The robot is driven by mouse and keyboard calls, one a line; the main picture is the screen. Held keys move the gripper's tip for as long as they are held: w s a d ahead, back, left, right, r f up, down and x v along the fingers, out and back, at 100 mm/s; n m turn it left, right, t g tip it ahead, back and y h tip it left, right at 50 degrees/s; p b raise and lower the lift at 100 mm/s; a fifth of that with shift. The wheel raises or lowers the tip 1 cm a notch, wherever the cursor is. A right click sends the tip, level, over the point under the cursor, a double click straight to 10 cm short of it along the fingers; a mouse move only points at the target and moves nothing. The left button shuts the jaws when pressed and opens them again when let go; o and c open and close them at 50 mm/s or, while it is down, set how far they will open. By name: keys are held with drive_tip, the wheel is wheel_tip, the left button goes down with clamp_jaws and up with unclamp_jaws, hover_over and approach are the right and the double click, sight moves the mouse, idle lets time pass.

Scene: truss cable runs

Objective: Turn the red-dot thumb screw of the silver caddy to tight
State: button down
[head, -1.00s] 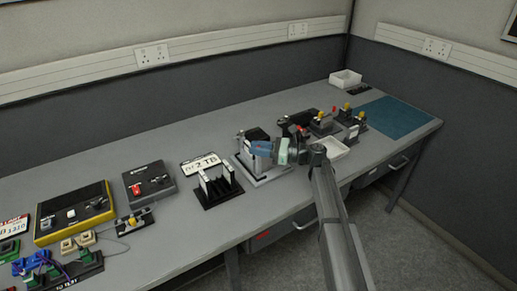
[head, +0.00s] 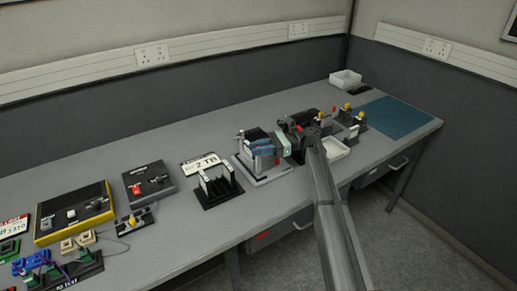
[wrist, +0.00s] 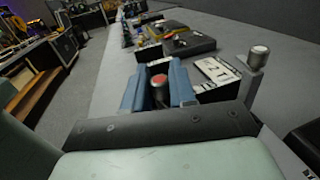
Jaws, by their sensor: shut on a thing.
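The red-dot thumb screw (wrist: 158,82) is a small knob with a red top, seen in the wrist view between my gripper's two blue fingers. My gripper (wrist: 158,92) is shut on it, one finger on either side. In the head view my gripper (head: 264,150) reaches in from the right at the dock (head: 274,178), which has a light grey base. The silver caddy (head: 262,166) appears to stand in this dock, partly hidden by my fingers. The screw itself is hidden in the head view. I cannot tell how far the screw is turned.
A post with a silver knob (wrist: 258,58) rises close to the right of my gripper. A black rack (head: 218,190) and a white 2 TB card (head: 199,163) are left of the dock.

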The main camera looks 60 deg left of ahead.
idle(0.3)
drive_tip(key=c, duration=1)
unclamp_jaws()
drive_tip(key=shift+c, duration=0.2)
drive_tip(key=v, duration=0.7)
drive_tip(key=shift+w, duration=0.25)
drive_tip(key=shift+d, duration=0.15)
